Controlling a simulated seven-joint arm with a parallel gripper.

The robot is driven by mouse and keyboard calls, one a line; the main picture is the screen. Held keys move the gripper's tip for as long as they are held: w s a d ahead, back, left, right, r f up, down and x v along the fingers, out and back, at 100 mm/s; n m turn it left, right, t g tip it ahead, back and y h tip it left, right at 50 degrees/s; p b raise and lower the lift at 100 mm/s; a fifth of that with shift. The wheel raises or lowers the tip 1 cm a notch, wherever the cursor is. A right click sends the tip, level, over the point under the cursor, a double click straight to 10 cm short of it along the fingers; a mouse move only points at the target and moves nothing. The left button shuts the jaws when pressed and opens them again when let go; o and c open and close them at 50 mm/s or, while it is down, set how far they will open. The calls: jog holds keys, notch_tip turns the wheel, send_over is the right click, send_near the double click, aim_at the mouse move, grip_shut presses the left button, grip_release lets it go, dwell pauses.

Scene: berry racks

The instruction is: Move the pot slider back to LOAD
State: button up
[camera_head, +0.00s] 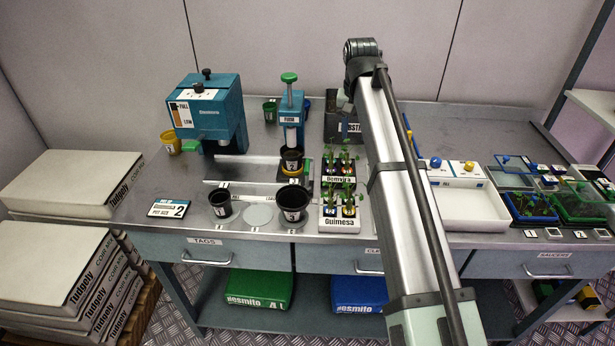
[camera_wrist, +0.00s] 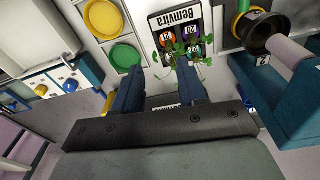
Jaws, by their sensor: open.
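The pot slider (camera_head: 297,178) sits at the right end of a pale rail track (camera_head: 235,184), under the blue press (camera_head: 290,112). A black pot labelled 2 (camera_head: 291,158) stands on it with a yellow ring around its lower part. The pot also shows at top right of the wrist view (camera_wrist: 258,32), with the press's pale plunger over it. My gripper (camera_wrist: 160,88) is open and empty in the wrist view, beside the press. In the head view its fingers are hidden behind my arm. I cannot read a LOAD mark.
Seedling trays (camera_head: 340,225) stand right of the track; the Bemvira tray also shows in the wrist view (camera_wrist: 172,17). Black pots (camera_head: 293,202) and a grey disc (camera_head: 258,216) are in front. A blue dispenser (camera_head: 210,108) stands behind the track's left end. The track's left half is clear.

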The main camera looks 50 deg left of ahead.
aim_at(307, 186)
jog(key=s+a+n, duration=0.1)
jog(key=s+a, duration=0.1)
jog(key=s, duration=0.1)
jog(key=s+a+n, duration=0.1)
jog(key=s, duration=0.3)
jog(key=s+a+n+g, duration=0.1)
jog(key=s+a, duration=0.1)
jog(key=s, duration=0.2)
jog(key=shift+s+a+r, duration=0.15)
jog(key=shift+a+r, duration=0.15)
jog(key=shift+s+f, duration=0.15)
jog(key=shift+f, duration=0.05)
notch_tip(307, 186, down, 13)
jog(key=shift+f, duration=0.2)
grip_shut()
